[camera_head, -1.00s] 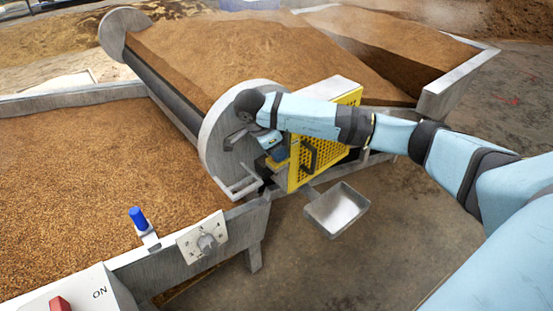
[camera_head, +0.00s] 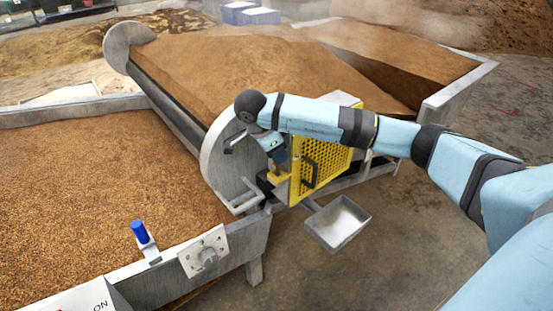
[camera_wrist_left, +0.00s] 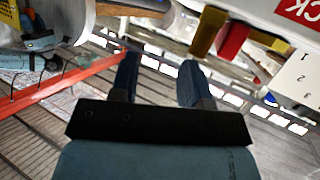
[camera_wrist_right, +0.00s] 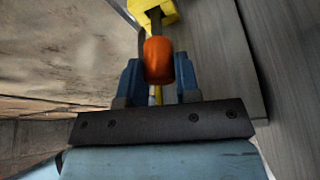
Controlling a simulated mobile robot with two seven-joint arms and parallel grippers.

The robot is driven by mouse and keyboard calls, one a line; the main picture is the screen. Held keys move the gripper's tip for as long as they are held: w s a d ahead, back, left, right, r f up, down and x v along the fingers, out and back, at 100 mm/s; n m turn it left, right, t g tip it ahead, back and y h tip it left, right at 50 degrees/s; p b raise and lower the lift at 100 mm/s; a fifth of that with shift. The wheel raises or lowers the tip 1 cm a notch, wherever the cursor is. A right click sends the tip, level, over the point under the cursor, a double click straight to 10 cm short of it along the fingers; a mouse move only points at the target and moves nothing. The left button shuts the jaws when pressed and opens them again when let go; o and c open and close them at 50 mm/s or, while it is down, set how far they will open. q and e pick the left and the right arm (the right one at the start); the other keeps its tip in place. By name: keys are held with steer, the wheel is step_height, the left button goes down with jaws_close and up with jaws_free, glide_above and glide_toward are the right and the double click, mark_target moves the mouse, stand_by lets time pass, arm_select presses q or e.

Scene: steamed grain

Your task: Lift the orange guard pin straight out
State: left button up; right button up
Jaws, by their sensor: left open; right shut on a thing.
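My right gripper (camera_wrist_right: 160,82) is shut on the orange guard pin (camera_wrist_right: 158,60) in the right wrist view. A dark rod (camera_wrist_right: 155,24) runs from the orange head towards a yellow bracket (camera_wrist_right: 146,5). I cannot tell whether the rod is still inside the bracket. In the head view my right gripper (camera_head: 278,158) is just above the yellow bracket beside the perforated yellow guard (camera_head: 325,163); the orange head is not clear there. My left gripper (camera_wrist_left: 160,78) is open and empty in the left wrist view, and outside the head view.
A grey disc (camera_head: 215,165) stands left of my right gripper. A metal scoop-like tray (camera_head: 338,222) is below the guard. A dial plate (camera_head: 205,253) and a blue knob (camera_head: 139,232) sit on the grain trough's edge. A red bar (camera_wrist_left: 75,75) crosses left of my left gripper.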

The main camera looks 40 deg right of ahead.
arm_select(q)
steer(key=shift+s+a+f+g+y+p, duration=0.25)
steer(key=shift+s+a+f+g+p, duration=0.15)
steer(key=shift+f+p, duration=0.1)
steer(key=shift+s+a+f+g+y+p, duration=0.25)
steer(key=shift+s+a+f+g+p, duration=0.1)
steer(key=shift+f+p, duration=0.15)
arm_select(e)
step_height(320, 180, up, 6)
steer(key=shift+r, duration=0.1)
arm_select(q)
steer(key=p, duration=0.3)
steer(key=shift+a+r, duration=0.2)
steer(key=shift+a, duration=0.05)
steer(key=shift+f, duration=0.2)
arm_select(e)
step_height(320, 180, up, 10)
